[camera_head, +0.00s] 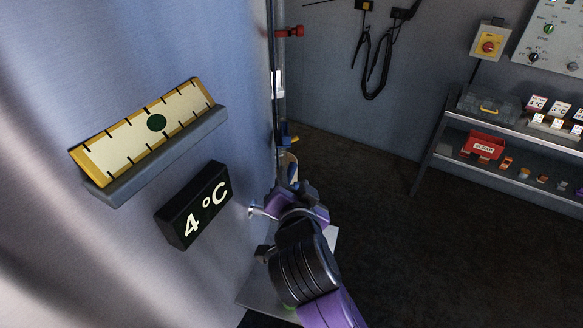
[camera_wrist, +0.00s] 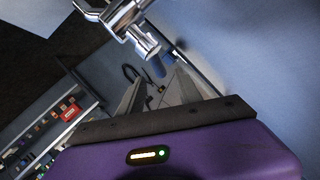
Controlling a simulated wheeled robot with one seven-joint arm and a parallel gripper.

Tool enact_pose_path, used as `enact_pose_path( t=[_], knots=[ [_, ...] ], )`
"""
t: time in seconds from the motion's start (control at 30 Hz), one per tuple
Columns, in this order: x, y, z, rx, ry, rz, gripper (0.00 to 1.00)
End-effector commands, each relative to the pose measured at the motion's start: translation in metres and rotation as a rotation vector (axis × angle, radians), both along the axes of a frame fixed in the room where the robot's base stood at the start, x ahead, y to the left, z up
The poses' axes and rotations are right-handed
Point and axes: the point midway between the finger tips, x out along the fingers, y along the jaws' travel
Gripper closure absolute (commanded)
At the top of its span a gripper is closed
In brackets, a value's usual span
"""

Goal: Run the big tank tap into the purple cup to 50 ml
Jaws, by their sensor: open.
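The big steel tank (camera_head: 110,270) fills the left of the head view. Its chrome tap (camera_head: 258,210) sticks out right of the temperature display. The tap also shows large at the top of the wrist view (camera_wrist: 130,20), with its spout just beyond my gripper (camera_wrist: 157,82). My gripper is open, with its two grey fingers apart near the tap and no object clearly held. In the head view my own wrist hides the fingertips. I cannot make out the purple cup; the purple surfaces near the tap look like parts of my arm.
The tank carries a yellow gauge strip (camera_head: 150,130) with a green dot and a 4 °C display (camera_head: 195,207). A pale plate (camera_head: 262,290) lies low under my arm. A shelf unit (camera_head: 510,170) holds a red SCRAP bin (camera_head: 484,147). The dark floor between is clear.

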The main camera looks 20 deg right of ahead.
Motion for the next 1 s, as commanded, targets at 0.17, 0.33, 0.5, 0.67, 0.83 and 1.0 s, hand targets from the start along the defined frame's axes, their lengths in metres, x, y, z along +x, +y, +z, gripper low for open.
enact_pose_path(
  t=[0.17, 0.33, 0.5, 0.67, 0.83, 1.0],
  knots=[
    [0.026, -0.01, -0.007, -0.002, 0.003, -0.002, 0.59],
    [0.046, -0.016, -0.015, -0.002, 0.001, 0.001, 0.59],
    [0.055, -0.02, -0.019, -0.003, 0.0, 0.002, 0.59],
    [0.056, -0.02, -0.02, -0.003, 0.0, 0.002, 0.59],
    [0.056, -0.02, -0.02, -0.003, 0.0, 0.003, 0.7],
    [0.056, -0.02, -0.02, -0.003, 0.0, 0.003, 1.0]
  ],
)
